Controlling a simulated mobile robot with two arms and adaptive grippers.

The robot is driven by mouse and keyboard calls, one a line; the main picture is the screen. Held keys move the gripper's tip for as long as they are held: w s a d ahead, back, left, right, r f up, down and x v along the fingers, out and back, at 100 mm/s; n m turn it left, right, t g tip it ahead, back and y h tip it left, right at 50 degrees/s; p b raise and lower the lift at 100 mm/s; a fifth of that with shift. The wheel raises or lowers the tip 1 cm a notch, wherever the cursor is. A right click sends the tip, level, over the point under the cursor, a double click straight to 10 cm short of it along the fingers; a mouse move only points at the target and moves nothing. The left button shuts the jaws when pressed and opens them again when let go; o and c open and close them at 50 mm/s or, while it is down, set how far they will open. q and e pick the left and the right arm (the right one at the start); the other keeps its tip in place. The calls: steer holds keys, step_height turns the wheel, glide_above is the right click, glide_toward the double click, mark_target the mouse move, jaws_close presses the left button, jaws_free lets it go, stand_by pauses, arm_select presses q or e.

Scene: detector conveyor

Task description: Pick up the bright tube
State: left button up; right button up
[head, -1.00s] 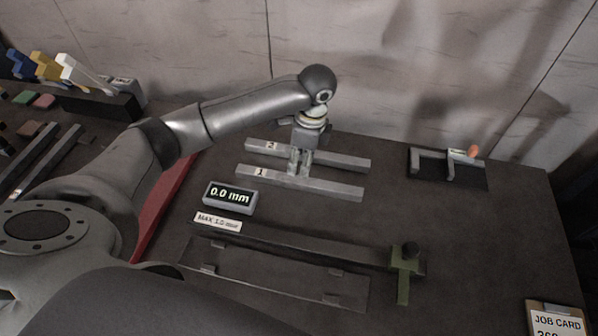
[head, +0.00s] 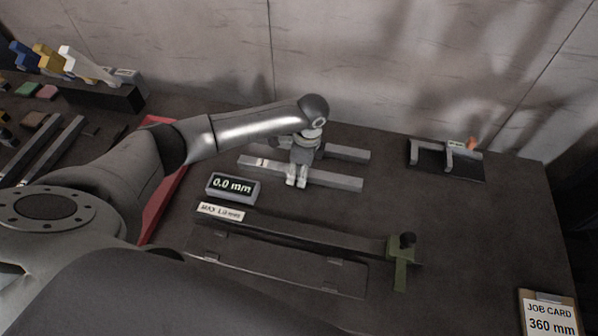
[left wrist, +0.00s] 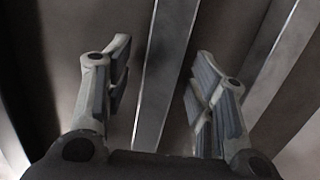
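Two pale grey metal tubes lie roughly parallel at the back middle of the table. The front tube, labelled 1 (head: 337,181), is crossed by my left gripper (head: 297,182); the rear tube (head: 347,154) is partly hidden behind my wrist. I cannot tell which is the brighter. In the left wrist view my left gripper (left wrist: 162,98) is open, its fingers well apart. A grey tube (left wrist: 167,65) runs lengthwise between them, without visible contact. A second bar (left wrist: 275,45) runs to the right of the fingers. My right gripper is not in view.
A display reading 0.0 mm (head: 233,187) stands in front of the tubes. A long gauge with a green end slider (head: 400,258) lies nearer. A dark bracket fixture (head: 446,162) stands back right; a 360 mm job card (head: 550,317) is front right. A wall closes the back.

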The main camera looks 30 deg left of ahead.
arm_select(q)
jaws_close()
steer(key=shift+r, duration=0.1)
steer(key=shift+w+r, duration=0.1)
steer(key=shift+r, duration=0.05)
